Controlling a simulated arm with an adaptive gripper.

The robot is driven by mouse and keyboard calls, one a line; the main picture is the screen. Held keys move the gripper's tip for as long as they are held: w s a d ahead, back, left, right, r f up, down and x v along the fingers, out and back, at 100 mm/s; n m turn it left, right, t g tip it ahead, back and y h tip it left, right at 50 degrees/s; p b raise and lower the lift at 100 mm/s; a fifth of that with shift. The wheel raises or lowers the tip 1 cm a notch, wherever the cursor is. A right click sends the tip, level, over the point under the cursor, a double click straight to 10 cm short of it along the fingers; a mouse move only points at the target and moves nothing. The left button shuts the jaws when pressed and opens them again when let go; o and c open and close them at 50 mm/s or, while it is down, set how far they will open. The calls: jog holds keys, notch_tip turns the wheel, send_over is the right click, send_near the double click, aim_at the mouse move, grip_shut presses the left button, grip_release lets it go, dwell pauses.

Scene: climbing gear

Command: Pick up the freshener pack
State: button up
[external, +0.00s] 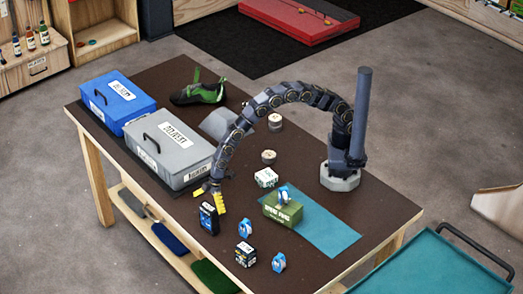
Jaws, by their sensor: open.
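My gripper (210,197) has yellow fingers and is open, at the left end of my arm over the brown table. A small dark pack with a blue label (209,218) stands upright just below the fingers; whether they touch it is unclear. Other packs are a white box with green marks (266,177), a green box (283,210) with a blue-and-white item (284,194) on top, and a black-and-white box (245,255) near the front edge. The labels are too small to tell for certain which is the freshener pack.
A grey case (172,150) and a blue case (117,100) stand at the left. Two blue items (245,229) (279,262) lie near the front. A green shoe (200,92) and two round rolls (275,122) (268,157) are behind. A teal mat (335,235) lies right.

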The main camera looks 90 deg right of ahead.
jog(key=shift+x, duration=1.25)
jog(key=shift+d, duration=0.1)
jog(key=c, duration=1)
